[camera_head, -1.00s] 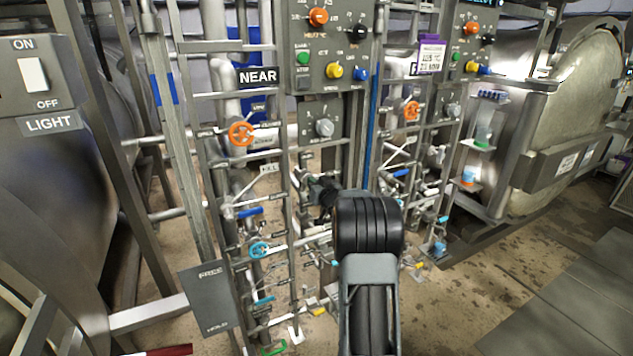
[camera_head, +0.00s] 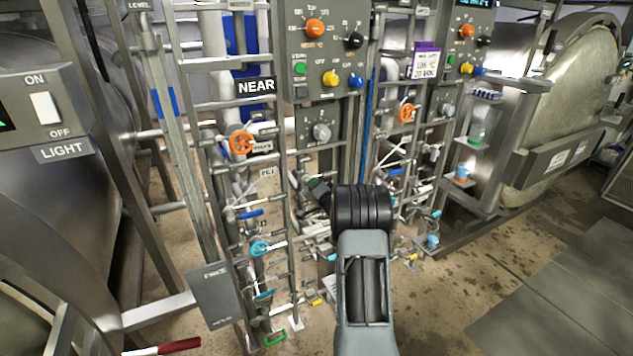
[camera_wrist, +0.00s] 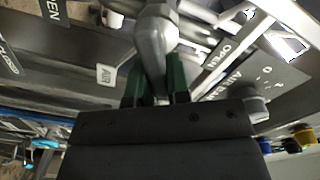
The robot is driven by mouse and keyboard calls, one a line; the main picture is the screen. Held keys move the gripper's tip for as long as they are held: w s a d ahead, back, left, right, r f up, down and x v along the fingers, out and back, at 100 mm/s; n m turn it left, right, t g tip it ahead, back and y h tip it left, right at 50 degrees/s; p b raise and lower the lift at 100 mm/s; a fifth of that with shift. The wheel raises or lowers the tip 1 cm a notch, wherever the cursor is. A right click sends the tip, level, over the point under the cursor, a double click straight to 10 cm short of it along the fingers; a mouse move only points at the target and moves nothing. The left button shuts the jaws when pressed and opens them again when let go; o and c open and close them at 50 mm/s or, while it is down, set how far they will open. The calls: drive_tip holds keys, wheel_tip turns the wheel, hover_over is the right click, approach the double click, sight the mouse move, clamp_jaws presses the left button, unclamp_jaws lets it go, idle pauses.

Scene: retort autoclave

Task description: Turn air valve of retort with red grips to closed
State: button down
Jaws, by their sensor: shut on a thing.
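In the wrist view, my gripper (camera_wrist: 158,92) has its two dark green fingers on either side of a rounded grey metal handle (camera_wrist: 156,42), shut on it. No red grip shows on the part between the fingers. A red grip (camera_head: 180,345) on a bar shows at the bottom left.
Orange handwheels (camera_head: 241,142) and blue handles (camera_head: 260,248) sit on the pipe rack. A control panel (camera_head: 325,105) with knobs stands above. A large retort (camera_head: 550,90) is at the right. Open floor (camera_head: 480,290) lies at the lower right.

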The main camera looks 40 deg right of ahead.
drive_tip(key=m, duration=0.1)
drive_tip(key=m+p, duration=0.1)
drive_tip(key=m, duration=0.1)
drive_tip(key=shift+s+d+f+m, duration=0.1)
drive_tip(key=shift+f+m, duration=0.15)
drive_tip(key=shift+m, duration=0.05)
drive_tip(key=shift+f+m+p, duration=0.2)
drive_tip(key=shift+m+p, duration=0.4)
drive_tip(key=shift+m, duration=0.7)
drive_tip(key=shift+f, duration=0.1)
drive_tip(key=c, duration=1.1)
unclamp_jaws()
drive_tip(key=shift+r, duration=0.2)
drive_tip(key=shift+s, duration=0.15)
drive_tip(key=s, duration=0.4)
drive_tip(key=s+a+b, duration=0.1)
drive_tip(key=s, duration=0.4)
drive_tip(key=s+a, duration=0.1)
drive_tip(key=s, duration=0.3)
drive_tip(key=shift+s, duration=0.2)
